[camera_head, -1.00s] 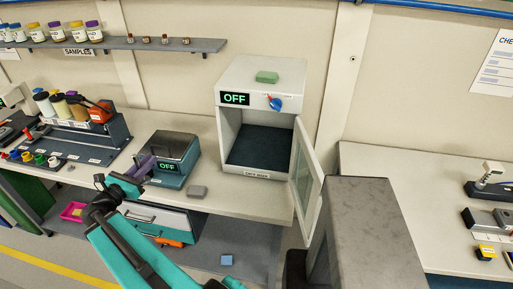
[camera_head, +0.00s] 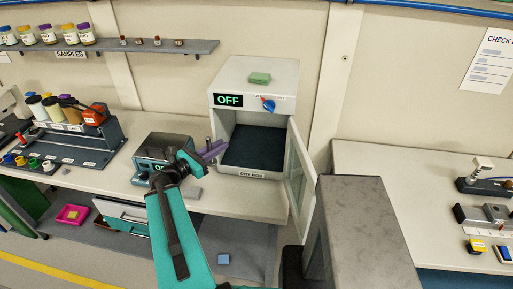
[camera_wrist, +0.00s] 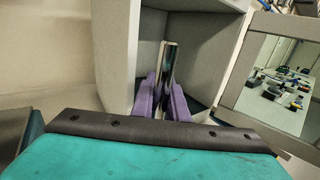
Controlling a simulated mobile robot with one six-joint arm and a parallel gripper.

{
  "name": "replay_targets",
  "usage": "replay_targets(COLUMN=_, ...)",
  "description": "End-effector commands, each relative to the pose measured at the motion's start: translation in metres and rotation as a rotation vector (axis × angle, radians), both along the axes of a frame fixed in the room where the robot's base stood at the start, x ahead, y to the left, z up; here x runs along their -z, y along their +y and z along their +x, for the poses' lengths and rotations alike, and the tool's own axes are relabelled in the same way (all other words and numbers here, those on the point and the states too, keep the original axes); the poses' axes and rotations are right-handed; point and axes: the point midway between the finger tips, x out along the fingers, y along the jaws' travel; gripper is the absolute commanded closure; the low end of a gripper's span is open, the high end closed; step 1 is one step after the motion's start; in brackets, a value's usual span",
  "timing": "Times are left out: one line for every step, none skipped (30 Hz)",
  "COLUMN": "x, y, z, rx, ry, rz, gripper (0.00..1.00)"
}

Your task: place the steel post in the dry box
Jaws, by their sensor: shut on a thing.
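The dry box (camera_head: 282,93) is a white cabinet on the bench with its door (camera_head: 300,181) swung open to the right and a dark floor inside. Its display reads OFF. My gripper (camera_head: 217,150) is at the left side of the box's opening. In the wrist view its purple fingers (camera_wrist: 161,98) are shut on the steel post (camera_wrist: 168,62), a shiny upright bar that stands out beyond the fingertips towards the box interior. In the head view the post (camera_head: 208,143) shows only as a small sliver by the fingers. Its lower end is hidden.
A teal device (camera_head: 160,147) with a display stands left of the box, partly behind my arm. A rack with bottles stands farther left.

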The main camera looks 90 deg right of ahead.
Motion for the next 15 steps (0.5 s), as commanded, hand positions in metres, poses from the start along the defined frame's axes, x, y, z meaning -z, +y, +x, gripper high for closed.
replay_targets(x=-0.002, y=-0.003, z=-0.013, rx=0.015, ry=0.001, rz=-0.002, gripper=1.0)
replay_targets(x=-0.002, y=-0.005, z=-0.019, rx=0.019, ry=0.0, rz=-0.002, gripper=1.0)
replay_targets(x=-0.002, y=-0.007, z=-0.028, rx=0.026, ry=0.002, rz=-0.004, gripper=1.0)
replay_targets(x=-0.003, y=-0.009, z=-0.034, rx=0.03, ry=0.002, rz=-0.005, gripper=1.0)
replay_targets(x=-0.003, y=-0.011, z=-0.041, rx=0.034, ry=0.003, rz=-0.007, gripper=1.0)
replay_targets(x=-0.003, y=-0.014, z=-0.049, rx=0.036, ry=0.004, rz=-0.007, gripper=1.0)
replay_targets(x=-0.004, y=-0.016, z=-0.056, rx=0.038, ry=0.004, rz=-0.01, gripper=1.0)
replay_targets(x=-0.004, y=-0.018, z=-0.063, rx=0.039, ry=0.004, rz=-0.011, gripper=1.0)
replay_targets(x=-0.004, y=-0.021, z=-0.071, rx=0.038, ry=0.004, rz=-0.013, gripper=1.0)
replay_targets(x=-0.005, y=-0.023, z=-0.078, rx=0.037, ry=0.006, rz=-0.015, gripper=1.0)
replay_targets(x=-0.004, y=-0.025, z=-0.084, rx=0.035, ry=0.006, rz=-0.015, gripper=1.0)
replay_targets(x=-0.004, y=-0.028, z=-0.093, rx=0.034, ry=0.006, rz=-0.015, gripper=1.0)
replay_targets(x=-0.004, y=-0.03, z=-0.099, rx=0.031, ry=0.007, rz=-0.016, gripper=1.0)
replay_targets(x=-0.004, y=-0.032, z=-0.106, rx=0.029, ry=0.007, rz=-0.016, gripper=1.0)
replay_targets(x=-0.003, y=-0.034, z=-0.115, rx=0.026, ry=0.008, rz=-0.016, gripper=1.0)
